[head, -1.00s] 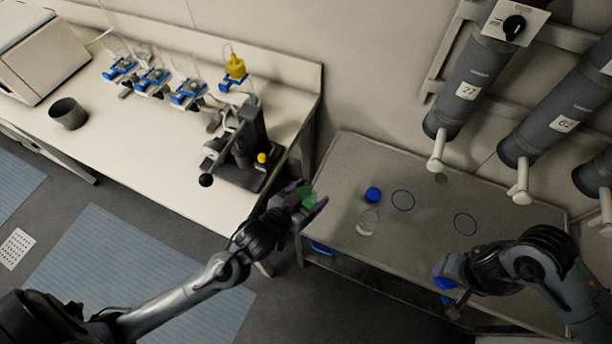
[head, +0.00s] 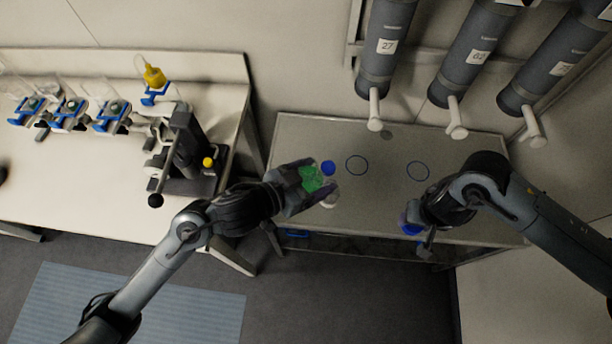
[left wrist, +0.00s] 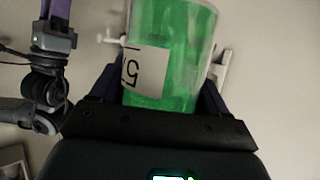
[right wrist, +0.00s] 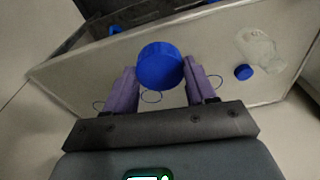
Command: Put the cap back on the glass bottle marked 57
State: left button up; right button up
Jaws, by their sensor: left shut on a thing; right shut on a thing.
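My left gripper (head: 308,184) is shut on a glass bottle of green liquid (head: 313,178) and holds it over the left part of the grey table. In the left wrist view the bottle (left wrist: 185,50) fills the jaws; its white label (left wrist: 146,72) shows a 5, the rest being hard to read. No cap shows on it, though its mouth is out of that view. My right gripper (head: 414,220) is shut on a blue cap (head: 408,229) near the table's front edge. The cap (right wrist: 160,66) sits between the fingertips in the right wrist view.
A second blue cap (head: 328,167) lies on the grey table (head: 385,200) near a clear bottle (head: 329,201), partly hidden by my left gripper.

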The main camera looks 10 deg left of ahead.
jog(key=shift+a, duration=0.1)
dwell(0.3)
jog(key=w+a+r+n+y, duration=0.1)
jog(key=w+a+r+n, duration=0.5)
jog(key=a+r+n, duration=0.45)
notch_tip(320, 180, up, 17)
jog(key=n+g, duration=0.2)
jog(key=n, duration=1.6)
send_over(307, 167)
jog(key=shift+w+d+f+m, duration=0.15)
jog(key=shift+w+d+m, duration=0.05)
jog(key=shift+m, duration=0.05)
jog(key=shift+f, duration=0.1)
jog(key=shift+f, duration=1.95)
